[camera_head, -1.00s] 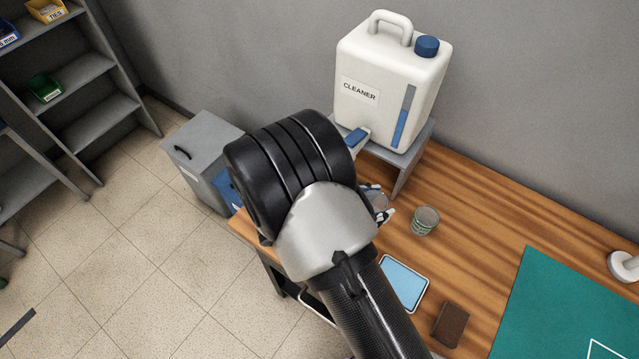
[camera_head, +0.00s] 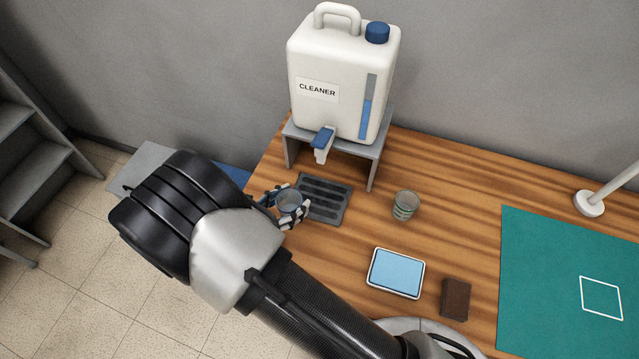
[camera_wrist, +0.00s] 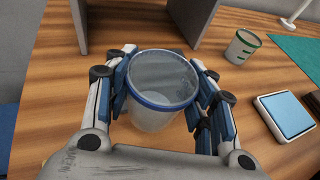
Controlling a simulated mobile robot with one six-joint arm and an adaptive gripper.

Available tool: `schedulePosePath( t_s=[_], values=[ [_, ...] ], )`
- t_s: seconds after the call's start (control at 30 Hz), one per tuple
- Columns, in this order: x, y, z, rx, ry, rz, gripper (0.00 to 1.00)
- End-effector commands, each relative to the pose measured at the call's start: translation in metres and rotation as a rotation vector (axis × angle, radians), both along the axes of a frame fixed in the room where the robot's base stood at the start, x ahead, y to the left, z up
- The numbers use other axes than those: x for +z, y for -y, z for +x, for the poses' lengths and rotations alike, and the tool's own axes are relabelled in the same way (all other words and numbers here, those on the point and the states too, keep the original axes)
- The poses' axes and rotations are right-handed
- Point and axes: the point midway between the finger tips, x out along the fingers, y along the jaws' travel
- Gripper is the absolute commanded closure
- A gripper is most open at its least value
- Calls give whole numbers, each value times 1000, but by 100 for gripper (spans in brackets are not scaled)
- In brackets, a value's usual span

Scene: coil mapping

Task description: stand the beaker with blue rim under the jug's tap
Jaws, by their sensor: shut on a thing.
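The clear beaker with the blue rim (camera_wrist: 160,90) is upright between the fingers of my gripper (camera_wrist: 165,100), which is shut on it. In the head view the beaker (camera_head: 289,202) is at the left edge of the dark drip tray (camera_head: 345,200), and my gripper (camera_head: 286,208) reaches it from the left. I cannot tell whether the beaker touches the table. The white cleaner jug (camera_head: 335,80) stands on a grey stand (camera_head: 378,150). Its tap (camera_head: 322,145), with a blue lever, hangs over the front, behind and to the right of the beaker.
A second beaker with green marks (camera_head: 405,205) stands right of the drip tray. A blue-topped tray (camera_head: 397,273), a brown block (camera_head: 455,299) and a green mat (camera_head: 560,270) lie further right. Bare wood separates them. The table's left edge is close to my gripper.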

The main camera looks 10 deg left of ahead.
Motion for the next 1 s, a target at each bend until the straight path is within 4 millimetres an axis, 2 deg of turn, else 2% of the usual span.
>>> schedulePosePath(
  t_s=[0.03,0.2,0.4,0.67,0.83,1.0],
  values=[
    [-1,9,13,-6,0,0,74],
    [-1,32,52,-6,1,1,74],
    [-1,50,83,-2,0,2,74],
    [0,59,100,-1,0,1,74],
    [-30,60,101,1,-2,-2,74],
    [-36,59,101,1,0,0,74]
  ],
)
